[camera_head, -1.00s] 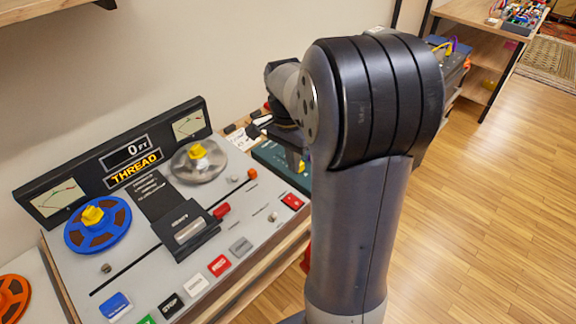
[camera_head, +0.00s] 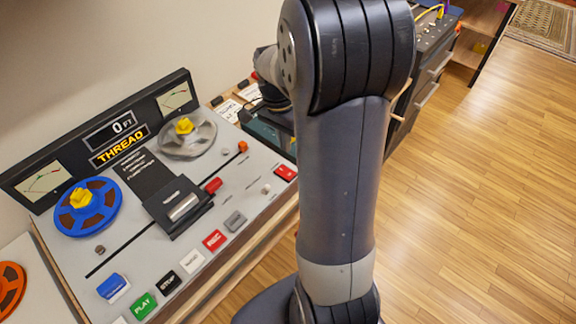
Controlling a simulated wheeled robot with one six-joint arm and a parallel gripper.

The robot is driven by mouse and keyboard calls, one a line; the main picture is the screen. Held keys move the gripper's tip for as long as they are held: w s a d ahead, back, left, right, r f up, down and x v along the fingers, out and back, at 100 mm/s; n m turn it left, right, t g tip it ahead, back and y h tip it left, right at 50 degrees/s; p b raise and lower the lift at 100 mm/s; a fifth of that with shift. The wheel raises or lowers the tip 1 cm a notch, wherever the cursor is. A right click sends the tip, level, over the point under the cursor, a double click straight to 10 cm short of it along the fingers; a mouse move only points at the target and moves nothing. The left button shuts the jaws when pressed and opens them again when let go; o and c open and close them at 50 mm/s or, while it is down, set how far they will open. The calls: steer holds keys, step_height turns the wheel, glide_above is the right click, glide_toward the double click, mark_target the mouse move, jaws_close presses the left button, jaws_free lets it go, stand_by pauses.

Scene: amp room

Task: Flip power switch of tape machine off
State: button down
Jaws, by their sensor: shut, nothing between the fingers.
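The tape machine (camera_head: 225,212) has a sloping light-grey panel, with a blue reel (camera_head: 88,207) at left and a clear reel (camera_head: 187,138) at right. A red rocker switch (camera_head: 285,172) sits at the panel's right edge, and a blue one (camera_head: 112,287) at its lower left. I cannot read which is the power switch. My gripper (camera_head: 282,122) shows only in part beyond the machine's right end, largely hidden behind my own arm. It is shut, and I see nothing held. It appears apart from both rockers.
The machine's display (camera_head: 118,147) reads 0 FT and THREAD. Several buttons, including green PLAY (camera_head: 143,305) and red REC (camera_head: 215,240), line the front edge. An orange reel (camera_head: 10,288) lies at far left. A grey cabinet (camera_head: 425,75) stands beyond my arm. The wooden floor at right is clear.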

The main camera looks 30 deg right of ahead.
mark_target(289, 174)
steer(key=f, duration=0.6)
steer(key=s+f, duration=0.1)
steer(key=f, duration=0.2)
steer(key=shift+d+f, duration=0.1)
steer(key=shift+d, duration=0.1)
steer(key=shift+s+f+b, duration=0.15)
steer(key=shift+f+b, duration=0.15)
steer(key=shift+r, duration=0.15)
steer(key=shift+w+a+r+p, duration=0.1)
steer(key=shift+w+a+p, duration=0.1)
steer(key=shift+w, duration=0.2)
steer(key=shift+w+a+r+p, duration=0.1)
steer(key=shift+w+p, duration=0.1)
steer(key=shift+w, duration=0.2)
